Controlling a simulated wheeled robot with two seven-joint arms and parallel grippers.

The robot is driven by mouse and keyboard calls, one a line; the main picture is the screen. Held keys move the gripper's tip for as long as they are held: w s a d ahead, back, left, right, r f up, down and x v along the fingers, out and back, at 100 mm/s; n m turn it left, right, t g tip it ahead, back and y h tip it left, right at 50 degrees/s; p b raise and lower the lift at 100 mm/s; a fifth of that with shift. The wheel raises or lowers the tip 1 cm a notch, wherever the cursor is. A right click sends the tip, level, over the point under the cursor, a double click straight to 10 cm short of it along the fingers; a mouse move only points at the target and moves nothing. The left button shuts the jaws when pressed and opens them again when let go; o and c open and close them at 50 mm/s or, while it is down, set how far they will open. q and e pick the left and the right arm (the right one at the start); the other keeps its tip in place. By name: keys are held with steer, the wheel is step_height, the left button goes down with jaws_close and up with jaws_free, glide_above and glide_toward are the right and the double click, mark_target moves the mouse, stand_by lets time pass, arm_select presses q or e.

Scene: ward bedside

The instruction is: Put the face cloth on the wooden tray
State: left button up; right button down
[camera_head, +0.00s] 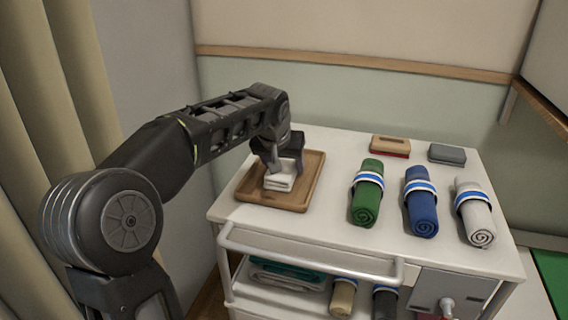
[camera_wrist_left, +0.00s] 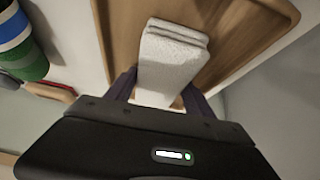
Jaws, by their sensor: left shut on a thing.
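The face cloth is a small folded white cloth (camera_head: 279,182) at the wooden tray, in the head view. My left gripper (camera_head: 279,162) comes down from above and is shut on it. In the left wrist view the cloth (camera_wrist_left: 170,62) sits between the two fingers of my left gripper (camera_wrist_left: 158,92), with the tray behind it. The wooden tray (camera_head: 313,180) lies at the left end of the white cart top; its rim also shows in the left wrist view (camera_wrist_left: 274,22). I cannot tell whether the cloth touches the tray floor. My right gripper is not in view.
Rolled towels in green (camera_head: 367,193), blue (camera_head: 421,203) and white (camera_head: 474,213) lie on the cart top (camera_head: 335,228) right of the tray. A wooden brush-like block (camera_head: 390,145) and a grey box (camera_head: 447,154) lie behind them. A rail (camera_head: 310,262) runs along the front.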

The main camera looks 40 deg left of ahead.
arm_select(q)
steer(key=o, duration=1.4)
steer(key=shift+r, duration=0.25)
steer(key=p+v, duration=0.1)
steer(key=v, duration=1)
steer(key=shift+s+d+r, duration=0.15)
steer(key=shift+s+r, duration=0.1)
steer(key=shift+r, duration=0.05)
